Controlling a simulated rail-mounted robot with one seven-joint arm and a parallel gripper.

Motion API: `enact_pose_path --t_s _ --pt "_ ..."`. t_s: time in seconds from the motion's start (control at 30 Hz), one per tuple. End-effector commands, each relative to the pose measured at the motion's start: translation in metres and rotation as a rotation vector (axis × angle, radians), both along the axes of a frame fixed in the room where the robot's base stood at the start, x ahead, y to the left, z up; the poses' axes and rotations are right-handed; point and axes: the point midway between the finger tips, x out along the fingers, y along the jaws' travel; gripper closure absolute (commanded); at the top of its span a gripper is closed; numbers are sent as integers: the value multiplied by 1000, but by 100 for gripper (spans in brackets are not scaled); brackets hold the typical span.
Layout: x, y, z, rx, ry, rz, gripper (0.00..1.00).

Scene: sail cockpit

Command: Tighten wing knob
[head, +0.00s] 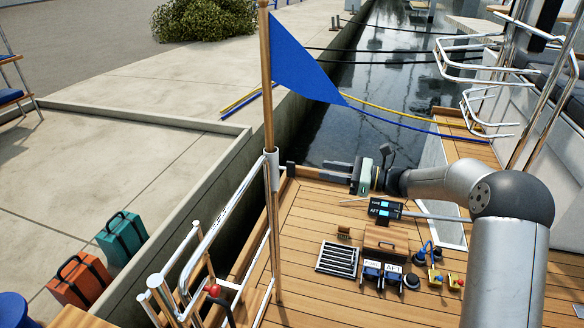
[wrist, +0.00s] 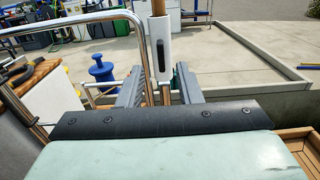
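A wooden flag staff (head: 266,80) with a blue flag (head: 300,65) stands in a white socket (head: 272,170) at the rail. The staff (wrist: 159,7) and white socket (wrist: 162,45), with a dark slot, also show in the wrist view. My gripper (head: 326,172) is open and empty, to the right of the socket and apart from it in the head view. In the wrist view my gripper (wrist: 158,78) has its fingers apart, with the socket lined up between them. I cannot clearly make out the wing knob; a small dark teal piece shows beside the right finger.
Metal rails (head: 205,245) stand left of the staff, with a red knob (head: 212,290) low on them. Several small items, a slatted grate (head: 338,260) and a wooden box (head: 386,243) lie on the deck (head: 320,205) below my arm. A blue bollard (wrist: 102,70) is on the quay.

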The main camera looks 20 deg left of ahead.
Motion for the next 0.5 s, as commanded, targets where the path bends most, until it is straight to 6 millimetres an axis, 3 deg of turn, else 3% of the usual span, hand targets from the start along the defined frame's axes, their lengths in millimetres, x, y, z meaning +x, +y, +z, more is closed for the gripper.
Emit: enact_pose_path --t_s 0.3,0.5 --pt "-3 71 -3 -2 -3 3 68" --pt "-3 99 -2 -2 -1 1 68"
